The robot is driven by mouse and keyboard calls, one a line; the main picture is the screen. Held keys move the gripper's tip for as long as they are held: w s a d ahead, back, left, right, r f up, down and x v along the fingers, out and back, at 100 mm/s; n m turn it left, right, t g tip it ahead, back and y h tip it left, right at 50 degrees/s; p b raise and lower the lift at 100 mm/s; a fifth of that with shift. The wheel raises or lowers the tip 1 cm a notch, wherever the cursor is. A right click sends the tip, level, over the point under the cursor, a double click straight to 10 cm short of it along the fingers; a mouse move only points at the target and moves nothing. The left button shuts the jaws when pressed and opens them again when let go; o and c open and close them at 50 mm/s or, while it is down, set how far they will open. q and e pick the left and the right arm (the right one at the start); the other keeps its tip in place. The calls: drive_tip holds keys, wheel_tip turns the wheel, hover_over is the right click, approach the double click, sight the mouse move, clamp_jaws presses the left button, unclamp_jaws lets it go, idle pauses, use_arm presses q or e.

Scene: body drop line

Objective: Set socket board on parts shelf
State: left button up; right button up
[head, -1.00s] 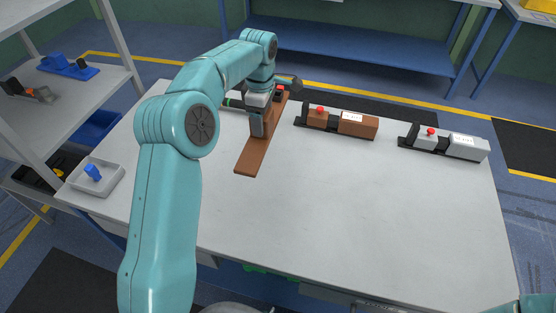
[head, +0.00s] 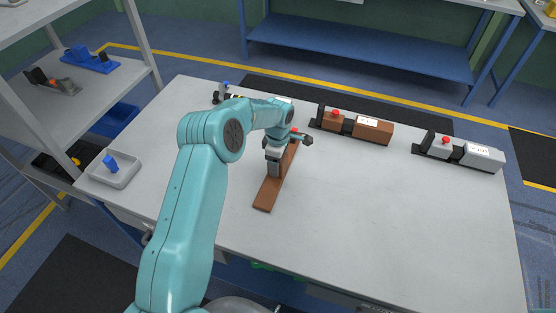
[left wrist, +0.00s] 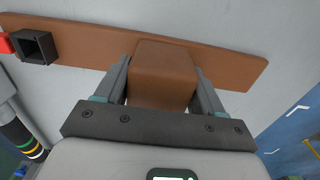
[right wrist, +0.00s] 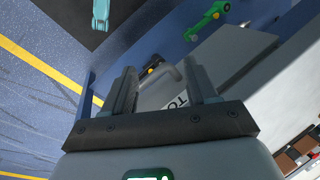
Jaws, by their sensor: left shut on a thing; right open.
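The socket board (head: 267,194) is a long brown plank with a raised brown block. My left gripper (head: 274,163) is shut on that block, over the left-middle of the table. The left wrist view shows the fingers (left wrist: 160,70) on both sides of the block, with the plank (left wrist: 90,45) running across and a black square socket and red part near one end. I cannot tell how high the board is above the table. The grey shelf rack (head: 98,90) stands at the left. My right gripper (right wrist: 160,88) is open and empty, seen only in its wrist view.
A grey tray with a blue piece (head: 111,165) sits at the table's left corner. A brown fixture (head: 372,129) and a grey fixture (head: 482,155) stand along the back. The table's right front is clear.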

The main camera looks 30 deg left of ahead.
use_arm(q)
drive_tip(key=shift+d, duration=0.1)
drive_tip(key=o, duration=1.4)
drive_tip(key=shift+f, duration=0.1)
